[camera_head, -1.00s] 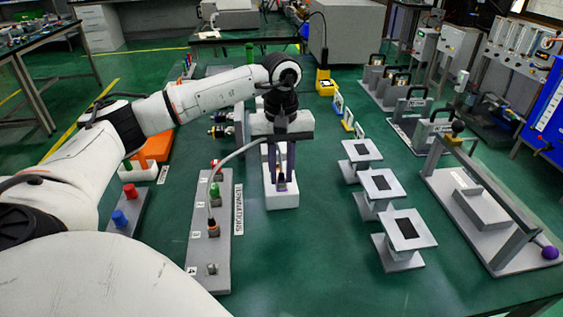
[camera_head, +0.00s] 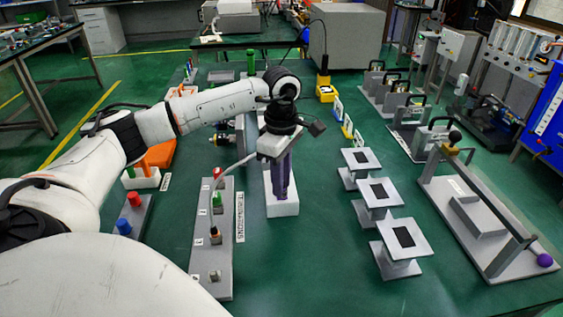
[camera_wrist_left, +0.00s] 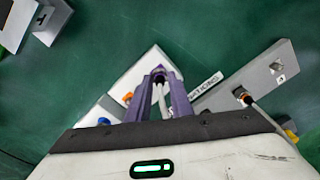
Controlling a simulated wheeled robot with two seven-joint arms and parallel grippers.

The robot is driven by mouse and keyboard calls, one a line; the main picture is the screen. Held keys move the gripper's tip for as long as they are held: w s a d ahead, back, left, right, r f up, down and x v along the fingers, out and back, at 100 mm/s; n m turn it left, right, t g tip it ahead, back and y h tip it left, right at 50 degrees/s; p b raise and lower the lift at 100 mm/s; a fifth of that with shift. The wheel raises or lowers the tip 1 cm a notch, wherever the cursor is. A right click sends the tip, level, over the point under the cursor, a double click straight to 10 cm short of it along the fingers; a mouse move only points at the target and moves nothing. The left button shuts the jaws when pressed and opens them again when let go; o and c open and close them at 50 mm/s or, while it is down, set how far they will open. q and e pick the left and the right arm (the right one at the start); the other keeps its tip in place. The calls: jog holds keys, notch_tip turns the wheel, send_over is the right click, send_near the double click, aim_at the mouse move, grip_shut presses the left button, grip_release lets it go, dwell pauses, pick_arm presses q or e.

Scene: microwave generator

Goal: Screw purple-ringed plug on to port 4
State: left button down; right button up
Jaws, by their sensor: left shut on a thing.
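My left gripper (camera_head: 282,194) points down over a white block (camera_head: 284,209) just right of the terminations board (camera_head: 226,255). In the left wrist view its purple fingers (camera_wrist_left: 159,75) are shut on a dark plug (camera_wrist_left: 158,80), at the end of the white block (camera_wrist_left: 148,62). The plug's ring is hard to tell from the purple fingers. Port 4 is a bare metal connector (camera_head: 214,276) at the board's near end; it also shows in the left wrist view (camera_wrist_left: 277,67). My right gripper is not in view.
An orange-ringed plug (camera_head: 215,236) with a grey cable sits on the neighbouring port. Orange (camera_wrist_left: 127,97) and blue (camera_wrist_left: 103,121) pieces show left of my fingers. Grey stands (camera_head: 403,236) are to the right.

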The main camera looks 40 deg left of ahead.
pick_arm(q)
jog(key=n, duration=0.4)
jog(key=shift+r+n+p, duration=0.15)
jog(key=shift+n+p, duration=0.15)
jog(key=shift+p, duration=0.1)
jog(key=shift+n+p, duration=0.35)
jog(key=shift+n, duration=1.65)
jog(key=c, duration=1.6)
grip_release()
jog(key=shift+o, duration=0.2)
notch_tip(320, 180, up, 10)
